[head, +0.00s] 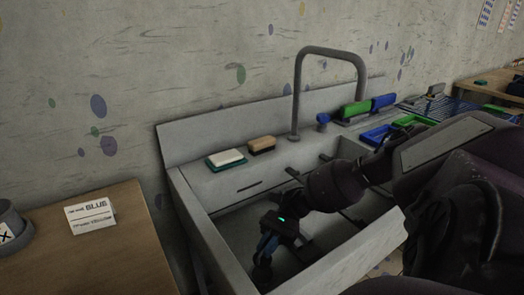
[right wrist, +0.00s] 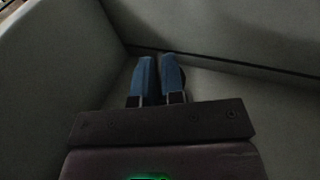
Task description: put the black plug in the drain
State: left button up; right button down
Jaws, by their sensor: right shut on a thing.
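My right gripper (head: 266,254) reaches down into the left part of the grey sink (head: 205,232). In the right wrist view its two blue fingers (right wrist: 160,66) are close together, pointing at the basin. A small dark thing, which I take to be the black plug (head: 262,273), shows at the fingertips in the head view. The right gripper is shut on it. I cannot make out the drain in either view. My left gripper is not in view.
A grey faucet (head: 298,95) arches behind the basin. A white-topped sponge (head: 227,158) and a brown brush (head: 262,145) lie on the back ledge. Blue and green items (head: 368,107) stand at right. A wooden table (head: 110,252) with a white sign (head: 90,215) is at left.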

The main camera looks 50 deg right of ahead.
notch_tip(320, 180, down, 4)
jog(key=shift+r+b, duration=0.2)
jog(key=shift+b, duration=0.65)
jog(key=shift+f, duration=0.35)
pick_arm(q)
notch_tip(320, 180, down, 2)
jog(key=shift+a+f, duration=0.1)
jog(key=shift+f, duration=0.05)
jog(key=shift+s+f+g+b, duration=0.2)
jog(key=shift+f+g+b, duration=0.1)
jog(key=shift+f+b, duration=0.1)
pick_arm(e)
jog(key=shift+f, duration=0.45)
